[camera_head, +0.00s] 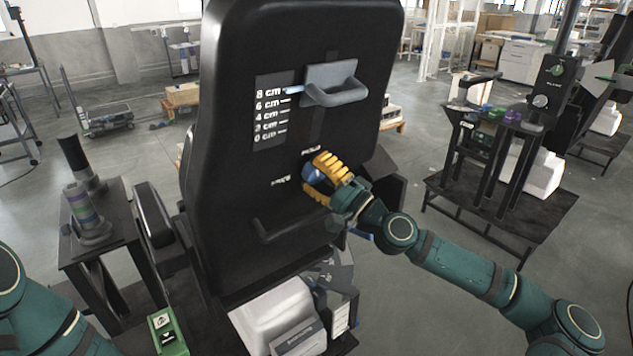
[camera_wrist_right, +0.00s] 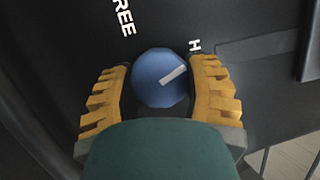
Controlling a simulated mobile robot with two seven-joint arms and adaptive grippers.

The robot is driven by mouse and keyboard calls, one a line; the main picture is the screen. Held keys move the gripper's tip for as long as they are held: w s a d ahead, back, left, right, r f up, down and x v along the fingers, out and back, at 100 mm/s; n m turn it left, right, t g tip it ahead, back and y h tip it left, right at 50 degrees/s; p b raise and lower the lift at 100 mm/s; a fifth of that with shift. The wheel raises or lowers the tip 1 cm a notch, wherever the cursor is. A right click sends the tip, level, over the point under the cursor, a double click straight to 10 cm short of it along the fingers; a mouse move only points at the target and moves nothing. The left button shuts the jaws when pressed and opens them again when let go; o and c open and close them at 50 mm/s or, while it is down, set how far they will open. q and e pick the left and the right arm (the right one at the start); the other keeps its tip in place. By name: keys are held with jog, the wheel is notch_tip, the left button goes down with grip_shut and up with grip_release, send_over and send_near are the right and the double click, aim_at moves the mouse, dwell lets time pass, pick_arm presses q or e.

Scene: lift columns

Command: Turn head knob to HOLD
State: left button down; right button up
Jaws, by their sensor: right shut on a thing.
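The blue head knob (camera_head: 313,175) sits on the lower part of a black upright panel (camera_head: 235,160). Small white labels FREE (camera_head: 281,182) and HOLD (camera_head: 311,150) flank it. My right gripper (camera_head: 316,178), with yellow ribbed fingers, is shut around the knob. In the right wrist view the knob (camera_wrist_right: 155,75) lies between both fingers, and its white pointer mark (camera_wrist_right: 174,75) slants up and right, roughly toward a label of which only the H (camera_wrist_right: 195,45) shows. The FREE label (camera_wrist_right: 123,17) is at its upper left. My left gripper is out of view.
A grey bracket (camera_head: 335,85) sticks out of the panel above, its pointer near 8 cm on the scale (camera_head: 271,110). A ledge (camera_wrist_right: 260,45) lies right of the knob in the wrist view. A dark stand (camera_head: 500,140) is at the right; open floor lies between.

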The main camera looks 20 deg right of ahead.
jog(key=shift+f+m+t+b, duration=0.1)
jog(key=shift+m+t+b, duration=0.4)
jog(key=shift+m, duration=0.75)
jog(key=shift+m+t+b, duration=0.4)
jog(key=shift+m+b, duration=0.15)
jog(key=shift+m, duration=0.7)
jog(key=o, duration=1.2)
jog(key=v, duration=1.2)
